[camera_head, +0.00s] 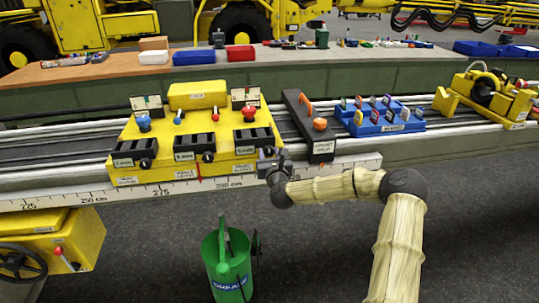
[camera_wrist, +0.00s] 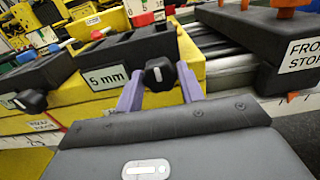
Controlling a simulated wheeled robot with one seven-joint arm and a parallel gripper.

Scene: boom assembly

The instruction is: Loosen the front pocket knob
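The yellow block (camera_head: 185,172) on the rails carries several black pockets with black knobs. In the wrist view, a black knob with a white mark (camera_wrist: 160,74) is on the front of the pocket labelled "5 mm" (camera_wrist: 108,80), the rightmost one. My gripper (camera_wrist: 160,82) has its two purple fingers apart, one on each side of this knob. I cannot tell whether they touch it. In the head view, my gripper (camera_head: 272,161) is at the block's right front corner and hides most of this knob. Another black knob (camera_wrist: 31,101) is to its left.
A black block labelled "FRONT STOP" (camera_wrist: 268,55), with an orange knob on top, stands close to the right. A blue tray (camera_head: 380,126) with several coloured tags lies further right. A scale bar (camera_head: 70,202) runs along the front. A green bin (camera_head: 228,265) stands below.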

